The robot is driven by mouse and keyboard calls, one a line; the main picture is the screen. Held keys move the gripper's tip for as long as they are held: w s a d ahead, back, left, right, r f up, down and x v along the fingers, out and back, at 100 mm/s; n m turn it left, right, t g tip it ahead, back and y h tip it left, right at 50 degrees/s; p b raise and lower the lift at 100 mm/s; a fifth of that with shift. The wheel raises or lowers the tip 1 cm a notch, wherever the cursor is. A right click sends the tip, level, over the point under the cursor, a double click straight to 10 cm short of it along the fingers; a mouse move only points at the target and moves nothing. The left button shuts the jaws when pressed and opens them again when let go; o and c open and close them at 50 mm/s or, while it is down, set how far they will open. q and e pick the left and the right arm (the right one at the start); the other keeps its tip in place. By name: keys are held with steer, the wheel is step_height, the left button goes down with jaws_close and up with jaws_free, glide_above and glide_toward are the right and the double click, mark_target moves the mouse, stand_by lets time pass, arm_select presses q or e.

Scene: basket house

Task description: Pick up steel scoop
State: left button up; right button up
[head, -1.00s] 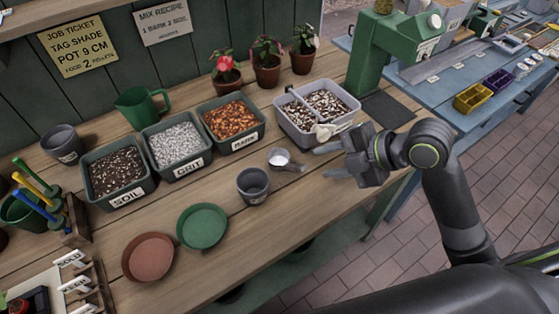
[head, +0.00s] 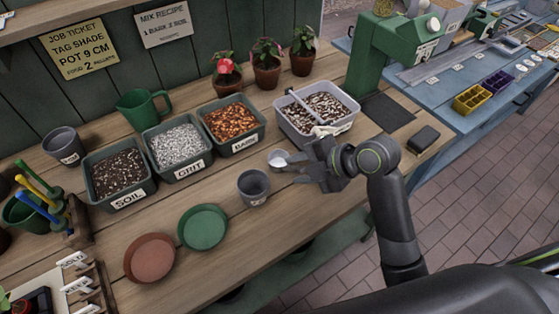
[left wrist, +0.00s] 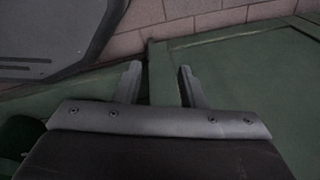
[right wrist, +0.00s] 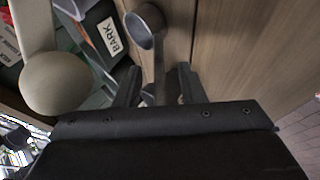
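The steel scoop (head: 278,157) lies on the wooden bench in front of the mixing tub, its round cup toward the left. My right gripper (head: 289,169) is open at the scoop, with its fingers toward the handle. In the right wrist view the scoop's cup (right wrist: 146,24) is beyond the fingers. My left gripper (left wrist: 158,82) is open and empty over a green surface, away from the bench top.
A grey pot (head: 253,187) stands just left of the right gripper. The mixing tub (head: 318,130) with a pale-handled tool is behind it. Soil (head: 121,203), grit (head: 190,177) and bark (head: 246,147) bins line the back. Green (head: 203,229) and terracotta (head: 150,260) saucers lie in front.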

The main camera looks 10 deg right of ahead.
steer(key=shift+x, duration=0.95)
jaws_close()
